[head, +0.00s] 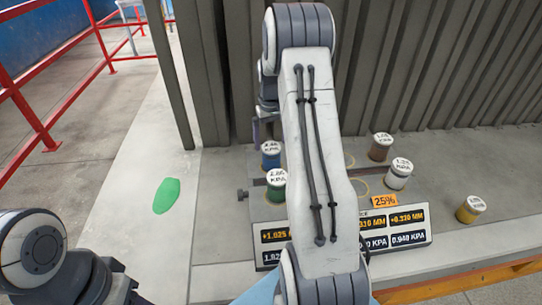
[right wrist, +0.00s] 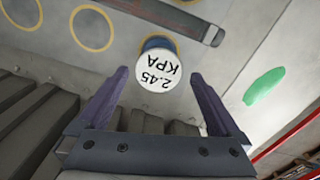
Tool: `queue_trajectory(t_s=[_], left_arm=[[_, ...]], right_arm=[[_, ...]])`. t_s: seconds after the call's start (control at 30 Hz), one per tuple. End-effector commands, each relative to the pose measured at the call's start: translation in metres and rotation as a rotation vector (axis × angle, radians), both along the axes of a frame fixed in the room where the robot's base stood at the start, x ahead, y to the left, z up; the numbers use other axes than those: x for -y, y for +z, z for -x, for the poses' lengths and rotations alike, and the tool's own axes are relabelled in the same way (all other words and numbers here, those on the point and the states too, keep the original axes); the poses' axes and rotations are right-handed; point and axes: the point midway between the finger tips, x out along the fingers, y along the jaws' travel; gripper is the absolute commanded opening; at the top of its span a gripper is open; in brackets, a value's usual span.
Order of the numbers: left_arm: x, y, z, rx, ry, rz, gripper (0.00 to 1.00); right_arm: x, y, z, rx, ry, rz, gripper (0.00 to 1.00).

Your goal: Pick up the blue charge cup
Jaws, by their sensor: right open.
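The blue charge cup (head: 271,157) stands upright on the grey bench, left of my right arm, with a white lid. In the right wrist view, the blue cup (right wrist: 155,64) shows its lid reading 2.45 KPA and a blue side. My right gripper (right wrist: 160,75) is open, with its two purple fingers on either side of the cup in the picture. I see no contact. In the head view, only a purple piece of the right gripper (head: 256,131) shows near the cup; my arm hides the rest. My left gripper is out of view.
A green cup (head: 276,186) stands just in front of the blue one, near a dark bar (right wrist: 190,24). Brown (head: 380,148), white (head: 398,174) and yellow (head: 470,210) cups stand to the right. A ribbed grey panel (head: 440,60) rises behind. A display board (head: 408,236) lies in front.

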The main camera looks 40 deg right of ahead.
Motion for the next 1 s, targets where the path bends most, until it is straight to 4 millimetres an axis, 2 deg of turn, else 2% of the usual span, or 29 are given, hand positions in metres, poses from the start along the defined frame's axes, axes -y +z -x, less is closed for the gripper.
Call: queue_trajectory(t_s=[0.1,0.33,0.47,0.6,0.9,0.97,1.0], left_arm=[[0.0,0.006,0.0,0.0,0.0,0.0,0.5],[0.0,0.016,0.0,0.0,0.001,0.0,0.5],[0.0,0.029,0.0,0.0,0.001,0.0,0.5],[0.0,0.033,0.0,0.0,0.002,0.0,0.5],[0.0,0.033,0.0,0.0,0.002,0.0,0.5],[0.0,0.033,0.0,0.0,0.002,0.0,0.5],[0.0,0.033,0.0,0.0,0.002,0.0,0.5]], right_arm=[[-0.001,-0.015,0.0,-0.003,0.001,-0.002,1.0],[0.0,-0.033,0.0,-0.003,0.001,-0.002,1.0],[0.001,-0.051,0.0,-0.004,0.0,-0.003,1.0],[0.002,-0.07,-0.001,-0.002,0.001,-0.002,1.0],[0.002,-0.077,-0.001,0.001,0.001,0.0,1.0],[0.002,-0.077,-0.001,0.001,0.001,0.0,0.77],[0.002,-0.077,-0.001,0.001,0.001,0.0,0.62]])
